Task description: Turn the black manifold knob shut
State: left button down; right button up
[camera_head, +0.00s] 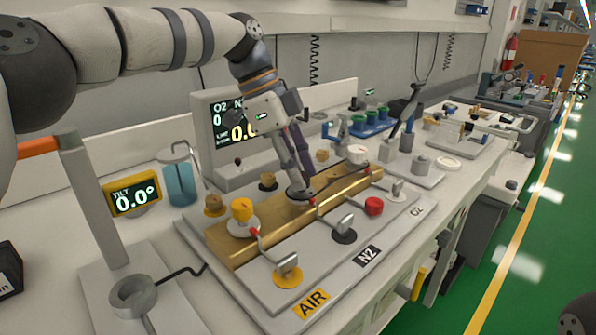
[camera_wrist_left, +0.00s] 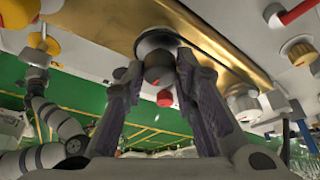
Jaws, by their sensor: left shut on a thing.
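The black manifold knob (camera_head: 297,192) sits on the brass manifold block (camera_head: 345,184), between the yellow knob (camera_head: 241,209) and the white knob (camera_head: 357,153). My left gripper (camera_head: 299,187) comes down on it from above. In the left wrist view, the two fingers of the left gripper (camera_wrist_left: 159,72) stand on either side of the round dark knob (camera_wrist_left: 157,52) and are shut on it. In the head view the fingers hide most of the knob, so its turn angle cannot be told. My right gripper is not in view.
A red knob (camera_head: 374,206) and small levers stand along the panel (camera_head: 300,295) in front of the block. A monitor (camera_head: 238,125) stands close behind my left gripper. A yellow tilt display (camera_head: 133,197) and a grey post (camera_head: 92,200) are at left.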

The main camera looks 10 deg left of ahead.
pick_arm(q)
jog(key=shift+m, duration=0.3)
dwell(0.4)
jog(key=c, duration=1.3)
grip_release()
jog(key=v, duration=0.7)
jog(key=shift+r, duration=0.25)
jog(key=shift+f, duration=0.1)
